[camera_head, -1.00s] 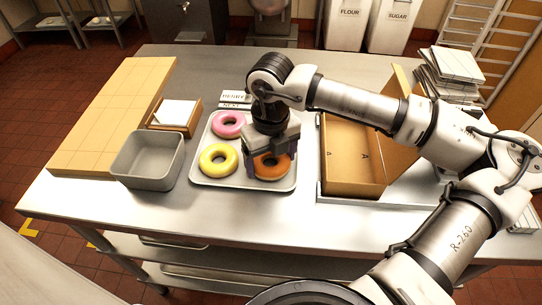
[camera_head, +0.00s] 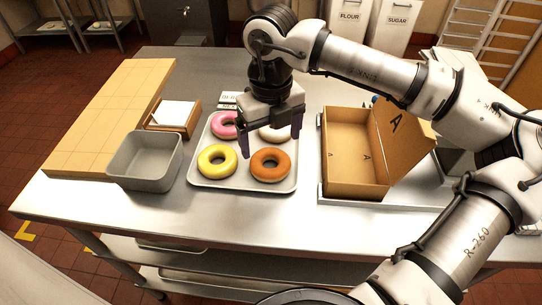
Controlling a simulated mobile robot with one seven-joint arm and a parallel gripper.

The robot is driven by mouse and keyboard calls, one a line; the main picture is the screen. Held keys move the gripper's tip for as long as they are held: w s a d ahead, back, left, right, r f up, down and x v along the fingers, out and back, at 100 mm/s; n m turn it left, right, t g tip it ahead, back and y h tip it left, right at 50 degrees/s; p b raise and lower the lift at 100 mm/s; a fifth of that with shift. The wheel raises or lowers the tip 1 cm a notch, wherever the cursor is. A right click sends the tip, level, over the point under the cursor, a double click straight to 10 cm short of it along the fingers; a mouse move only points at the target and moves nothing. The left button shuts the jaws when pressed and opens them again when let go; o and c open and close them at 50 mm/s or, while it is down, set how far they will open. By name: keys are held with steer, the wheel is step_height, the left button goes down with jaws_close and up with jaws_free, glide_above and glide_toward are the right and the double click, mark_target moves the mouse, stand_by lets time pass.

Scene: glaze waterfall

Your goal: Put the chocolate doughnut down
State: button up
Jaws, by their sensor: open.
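The chocolate doughnut (camera_head: 270,176), brown-orange with a hole, lies flat at the front right of the grey tray (camera_head: 212,185). A yellow doughnut (camera_head: 217,172) lies to its left. A pink doughnut (camera_head: 222,126) lies behind the yellow one, and a white doughnut (camera_head: 274,135) lies behind the chocolate one, partly hidden by my gripper. My gripper (camera_head: 270,146) is open and empty, its fingers raised above the back right part of the tray. It appears clear of the chocolate doughnut.
An open cardboard box (camera_head: 352,185) stands right of the tray. A grey bin (camera_head: 142,178) and a holder with white paper (camera_head: 175,114) are left of it. A long tan block (camera_head: 100,125) lies at the far left. The table front (camera_head: 240,215) is clear.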

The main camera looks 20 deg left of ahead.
steer(key=shift+r+b, duration=0.4)
steer(key=shift+r, duration=2.2)
